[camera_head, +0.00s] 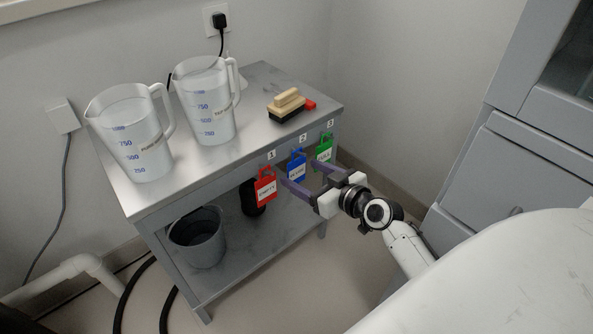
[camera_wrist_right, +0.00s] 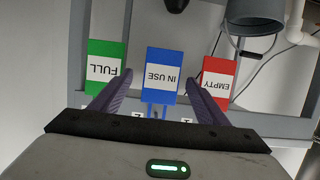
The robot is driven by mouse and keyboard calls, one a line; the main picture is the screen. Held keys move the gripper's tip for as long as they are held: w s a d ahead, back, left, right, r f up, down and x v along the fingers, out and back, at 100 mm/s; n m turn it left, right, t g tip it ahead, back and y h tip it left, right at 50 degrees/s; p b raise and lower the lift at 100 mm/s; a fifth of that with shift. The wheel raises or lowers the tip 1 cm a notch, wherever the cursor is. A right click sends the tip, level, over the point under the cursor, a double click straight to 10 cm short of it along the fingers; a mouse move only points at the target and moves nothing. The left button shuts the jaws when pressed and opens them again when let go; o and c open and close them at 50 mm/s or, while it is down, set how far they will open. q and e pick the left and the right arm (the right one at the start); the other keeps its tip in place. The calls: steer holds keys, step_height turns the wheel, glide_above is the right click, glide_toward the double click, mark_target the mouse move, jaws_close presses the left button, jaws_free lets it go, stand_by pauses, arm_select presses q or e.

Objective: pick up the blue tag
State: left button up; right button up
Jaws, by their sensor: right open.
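The blue tag (camera_head: 296,168) hangs from the front edge of the metal table under number 2, between the red tag (camera_head: 265,187) and the green tag (camera_head: 323,149). My right gripper (camera_head: 300,180) is open, with its purple fingers pointing at the tags. In the right wrist view the blue tag (camera_wrist_right: 162,75) reads "IN USE" upside down and lies between the two fingertips (camera_wrist_right: 163,82), which do not visibly touch it. The green tag (camera_wrist_right: 104,68) reads "FULL" and is left of the fingers; the red tag (camera_wrist_right: 218,78) reads "EMPTY" and is right. My left gripper is out of view.
The metal table (camera_head: 265,80) carries two measuring jugs, (camera_head: 130,135) and (camera_head: 207,100), and a wooden brush (camera_head: 287,104). A grey bucket (camera_head: 198,238) stands on its lower shelf. Grey drawers (camera_head: 520,185) stand at the right. The floor before the table is open.

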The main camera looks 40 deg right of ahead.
mark_target(296, 171)
steer(key=shift+w+a+f, duration=0.1)
steer(key=shift+w+f, duration=0.15)
steer(key=shift+w, duration=0.6)
steer(key=b+x, duration=0.2)
steer(key=x, duration=0.2)
steer(key=shift+w+a, duration=0.15)
steer(key=shift+w+f, duration=0.15)
steer(key=shift+w, duration=0.35)
steer(key=c, duration=1.1)
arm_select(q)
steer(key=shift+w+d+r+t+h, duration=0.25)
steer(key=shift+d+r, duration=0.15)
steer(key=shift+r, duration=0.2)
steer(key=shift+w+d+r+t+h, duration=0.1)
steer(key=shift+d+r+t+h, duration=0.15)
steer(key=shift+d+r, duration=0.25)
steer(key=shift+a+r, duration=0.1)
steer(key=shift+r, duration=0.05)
